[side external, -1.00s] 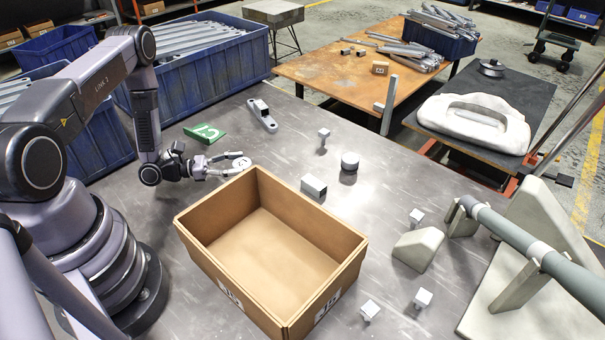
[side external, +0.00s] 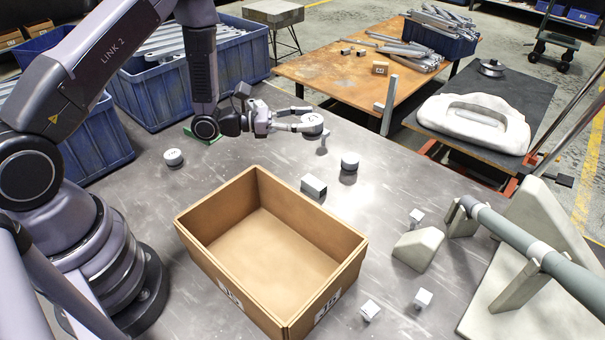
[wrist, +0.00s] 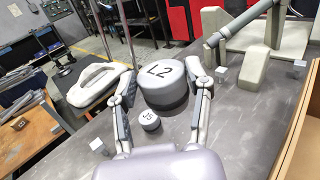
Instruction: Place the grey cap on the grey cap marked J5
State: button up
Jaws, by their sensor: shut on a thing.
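My gripper (side external: 306,120) is shut on a grey round cap marked L2 (wrist: 168,88), its marked face showing. The cap also shows between the fingers in the side view (side external: 314,124), above the table. The grey cap marked J5 (wrist: 150,121) sits on the table, smaller in the wrist view and below the held cap in the picture. In the side view, a round grey cap (side external: 349,161) stands to the right of my gripper, apart from it; its mark is not readable there. Another round cap (side external: 173,158) is on the table at left.
An open cardboard box (side external: 201,235) fills the table's middle. A metal block (side external: 314,186) lies between box and cap. A grey wedge (side external: 418,249) and pipe stand (side external: 520,240) are at right.

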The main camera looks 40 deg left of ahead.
jog(key=w+f, duration=0.3)
jog(key=w, duration=0.1)
jog(key=w+d+f, duration=0.1)
jog(key=w+f, duration=0.2)
jog(key=w, duration=0.1)
jog(key=w+d+f, duration=0.1)
jog(key=w+f, duration=0.2)
jog(key=w, duration=0.1)
jog(key=shift+w+d+f, duration=0.1)
jog(key=shift+w+d, duration=0.05)
jog(key=shift+w, duration=0.1)
jog(key=shift+w+f, duration=0.15)
jog(key=shift+f, duration=1.55)
jog(key=shift+f, duration=0.2)
jog(key=o, duration=1.2)
jog(key=shift+r, duration=0.1)
